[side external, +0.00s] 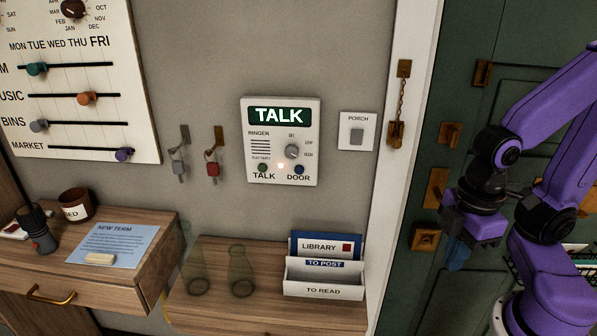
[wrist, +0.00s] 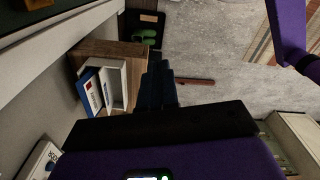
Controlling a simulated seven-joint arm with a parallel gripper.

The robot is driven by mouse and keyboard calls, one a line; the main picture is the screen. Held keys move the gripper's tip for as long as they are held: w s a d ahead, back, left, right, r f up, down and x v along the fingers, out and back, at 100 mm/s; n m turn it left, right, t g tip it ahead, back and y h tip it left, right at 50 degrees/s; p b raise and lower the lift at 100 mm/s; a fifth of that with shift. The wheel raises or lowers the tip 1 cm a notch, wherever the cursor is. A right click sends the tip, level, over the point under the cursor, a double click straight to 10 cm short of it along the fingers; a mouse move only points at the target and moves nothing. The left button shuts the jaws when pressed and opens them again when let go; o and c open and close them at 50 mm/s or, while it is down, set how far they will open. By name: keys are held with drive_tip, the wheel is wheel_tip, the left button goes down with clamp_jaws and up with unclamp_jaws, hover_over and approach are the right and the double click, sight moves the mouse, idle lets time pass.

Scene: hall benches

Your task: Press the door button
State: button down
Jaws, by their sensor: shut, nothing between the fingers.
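The intercom panel (side external: 282,142) is a white box on the grey wall, its green screen reading TALK. The dark blue door button (side external: 299,169) is at its lower right, above the word DOOR. A green talk button (side external: 262,168) is at its lower left, and a small light glows between them. My gripper (side external: 457,258) is to the right of the panel, in front of the green door, well apart from the button and pointing down. In the wrist view my gripper's fingers (wrist: 158,85) are together with nothing between them.
A porch switch (side external: 357,131) is right of the panel. A letter rack (side external: 324,268), also in the wrist view (wrist: 103,90), stands on the wooden bench below beside two clear glasses. Keys hang left of the panel. The wall space before the panel is free.

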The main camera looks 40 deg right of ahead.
sight(299, 170)
drive_tip(key=w+a+m+t+y, duration=0.2)
drive_tip(key=w+a+m+y, duration=0.3)
drive_tip(key=a, duration=0.4)
drive_tip(key=w+a+m+t+y, duration=0.25)
drive_tip(key=w+a, duration=0.35)
drive_tip(key=a, duration=0.4)
drive_tip(key=w+d+m+t+h, duration=0.3)
drive_tip(key=w+m+t+h, duration=0.1)
drive_tip(key=w+m+t, duration=0.2)
drive_tip(key=w+d+m+t+h, duration=0.3)
drive_tip(key=w+m+t+h, duration=0.1)
drive_tip(key=w, duration=0.5)
drive_tip(key=shift+d+r+m+t, duration=0.3)
drive_tip(key=shift+m+t, duration=0.55)
drive_tip(key=shift+m, duration=0.4)
drive_tip(key=shift+w, duration=0.2)
drive_tip(key=shift+w+d, duration=3)
drive_tip(key=shift+d, duration=0.05)
drive_tip(key=shift+w+d, duration=0.15)
drive_tip(key=shift+w+d, duration=0.15)
